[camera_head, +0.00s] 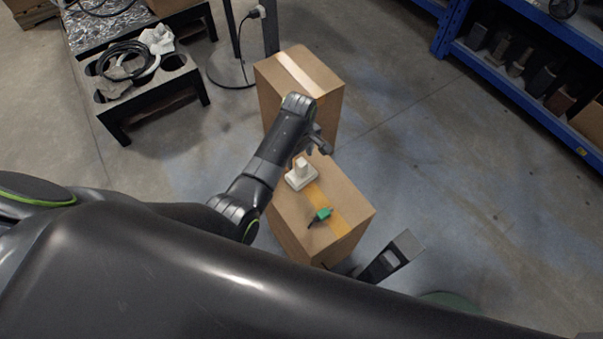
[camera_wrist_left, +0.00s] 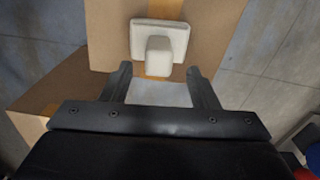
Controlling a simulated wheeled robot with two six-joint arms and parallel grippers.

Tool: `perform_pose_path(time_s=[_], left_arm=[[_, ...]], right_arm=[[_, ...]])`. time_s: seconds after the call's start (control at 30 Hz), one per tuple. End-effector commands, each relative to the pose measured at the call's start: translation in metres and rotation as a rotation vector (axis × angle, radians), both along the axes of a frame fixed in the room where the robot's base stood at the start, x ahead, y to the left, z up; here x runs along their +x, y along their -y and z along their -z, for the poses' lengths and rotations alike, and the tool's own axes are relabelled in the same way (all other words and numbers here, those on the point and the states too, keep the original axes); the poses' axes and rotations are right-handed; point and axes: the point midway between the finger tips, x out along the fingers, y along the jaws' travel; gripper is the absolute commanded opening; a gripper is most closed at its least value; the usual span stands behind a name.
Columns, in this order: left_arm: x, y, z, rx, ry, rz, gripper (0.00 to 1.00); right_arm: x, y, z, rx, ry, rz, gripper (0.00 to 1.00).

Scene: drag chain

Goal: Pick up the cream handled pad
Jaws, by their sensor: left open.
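The cream handled pad (camera_head: 301,175) stands on top of the nearer cardboard box (camera_head: 342,192), with its block-like handle upward. My left gripper (camera_head: 318,147) is above the box, close to the pad, and is open. In the left wrist view the pad (camera_wrist_left: 159,43) lies just beyond the two spread fingertips (camera_wrist_left: 160,72), with its handle lined up between them. Nothing is between the fingers. My right gripper does not show in either view.
A green-and-black item (camera_head: 321,215) lies on the same box near its orange tape. A taller cardboard box (camera_head: 298,80) stands behind it. A black slotted stand (camera_head: 150,90) with cables is at the left, and a blue shelf (camera_head: 520,85) at the right.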

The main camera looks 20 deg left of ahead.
Motion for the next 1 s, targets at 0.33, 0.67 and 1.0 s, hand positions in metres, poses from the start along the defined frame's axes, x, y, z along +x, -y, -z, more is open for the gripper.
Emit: perform_pose_path(time_s=[0.33, 0.67, 1.0], left_arm=[[-0.002, 0.005, 0.038, 0.001, -0.003, 0.0, 0.55], [-0.001, 0.005, 0.057, -0.001, 0.001, 0.0, 0.55], [-0.001, 0.005, 0.057, 0.0, 0.0, 0.0, 0.24]], right_arm=[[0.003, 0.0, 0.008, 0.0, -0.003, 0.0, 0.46], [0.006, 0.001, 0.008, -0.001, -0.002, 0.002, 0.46], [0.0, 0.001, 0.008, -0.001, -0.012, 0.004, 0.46]])
